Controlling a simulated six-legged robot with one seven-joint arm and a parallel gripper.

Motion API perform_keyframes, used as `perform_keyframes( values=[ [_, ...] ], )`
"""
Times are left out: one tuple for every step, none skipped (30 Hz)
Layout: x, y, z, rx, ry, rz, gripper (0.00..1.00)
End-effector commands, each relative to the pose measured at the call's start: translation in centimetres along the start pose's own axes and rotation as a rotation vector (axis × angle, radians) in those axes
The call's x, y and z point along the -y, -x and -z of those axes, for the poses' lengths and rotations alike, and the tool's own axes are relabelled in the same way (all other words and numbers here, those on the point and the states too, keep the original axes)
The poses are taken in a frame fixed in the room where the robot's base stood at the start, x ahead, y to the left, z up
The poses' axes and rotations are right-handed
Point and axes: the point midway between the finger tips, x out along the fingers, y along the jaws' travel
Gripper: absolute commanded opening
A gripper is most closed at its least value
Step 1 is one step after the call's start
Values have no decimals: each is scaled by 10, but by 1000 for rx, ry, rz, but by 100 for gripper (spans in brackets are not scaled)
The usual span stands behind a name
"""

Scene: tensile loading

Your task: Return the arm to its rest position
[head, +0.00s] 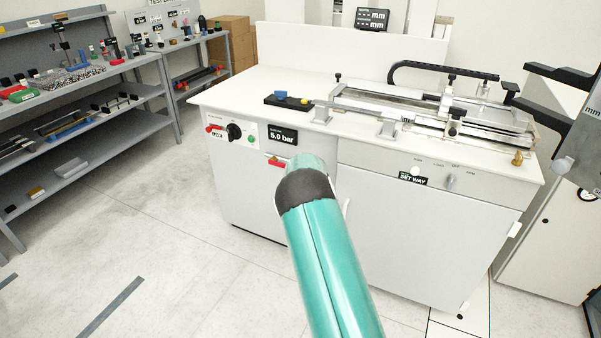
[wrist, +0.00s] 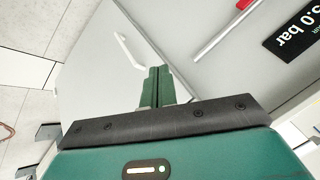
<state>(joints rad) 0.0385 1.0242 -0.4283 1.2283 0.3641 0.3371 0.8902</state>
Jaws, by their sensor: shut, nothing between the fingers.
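My gripper (wrist: 157,88) shows in the wrist view with its two green fingers together and nothing between them. It is in front of the white cabinet front of the test bench. In the head view my teal arm reaches from the bottom middle toward the bench (head: 245,90), and my gripper is hidden behind it. A white door handle (wrist: 130,51) and part of the black pressure display (wrist: 290,42) appear beyond the fingers in the wrist view.
Grey shelves (head: 80,75) with many items stand at the left. The floor at left is open.

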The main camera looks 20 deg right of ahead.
Motion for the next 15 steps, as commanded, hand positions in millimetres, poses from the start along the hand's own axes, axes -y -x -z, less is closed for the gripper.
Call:
perform_keyframes(
  values=[
    [0, 1, -1, 1, 1, 0, 0],
    [0, 1, -1, 1, 1, 0, 0],
    [0, 1, -1, 1, 1, 0, 0],
    [1, 2, -1, 2, 1, 0, 0],
    [1, 4, -1, 3, 2, 1, 0],
    [2, 9, -1, 6, 5, 2, 0],
    [4, 14, 0, 9, 8, 3, 0],
    [6, 21, 1, 14, 13, 5, 0],
    [8, 32, 1, 22, 22, 6, 0],
    [10, 42, 2, 30, 30, 8, 0],
    [12, 54, 3, 38, 40, 11, 0],
    [14, 71, 3, 51, 54, 14, 0],
    [16, 84, 3, 63, 67, 18, 0],
    [18, 98, 3, 73, 81, 22, 0],
    [19, 116, 2, 88, 101, 26, 0]
  ],
)
